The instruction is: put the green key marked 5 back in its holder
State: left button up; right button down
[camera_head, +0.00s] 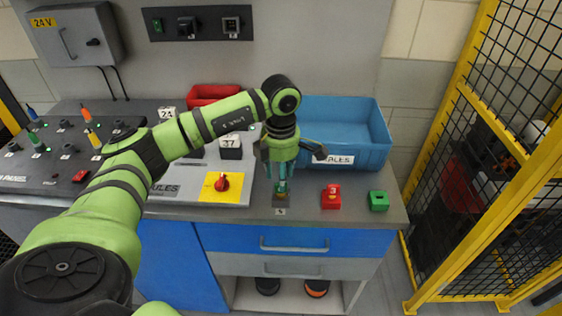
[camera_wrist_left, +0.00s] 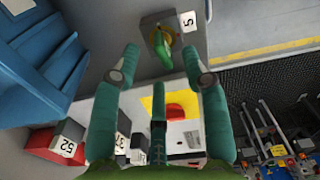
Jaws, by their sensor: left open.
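The grey holder block with a white label 5 (camera_head: 287,200) stands near the worktop's front edge. In the left wrist view the holder (camera_wrist_left: 186,43) shows a brass-coloured ring. The green key (camera_head: 281,188) is at this ring, and in the wrist view its green grip (camera_wrist_left: 161,52) sticks out from it; whether it is fully seated I cannot tell. My left gripper (camera_head: 282,180) points down over the holder. In the wrist view my left gripper (camera_wrist_left: 162,62) is open, with one teal finger on each side of the key and gaps showing. My right gripper is not in view.
To the right are a red block marked 3 (camera_head: 331,198) and a green block (camera_head: 378,201). A blue bin (camera_head: 372,150) stands behind. A red switch on a yellow plate (camera_head: 210,190) is left, with several numbered blocks behind. A yellow-framed fence (camera_head: 455,110) closes the right side.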

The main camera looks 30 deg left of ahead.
pick_arm(q)
jog(key=shift+f+p, duration=0.45)
jog(key=shift+f, duration=1.35)
grip_shut()
jog(key=shift+r, duration=0.2)
jog(key=shift+r+p, duration=1)
jog(key=shift+r, duration=0.55)
jog(key=shift+r, duration=0.2)
jog(key=shift+r+p, duration=1.2)
jog(key=shift+r, duration=0.75)
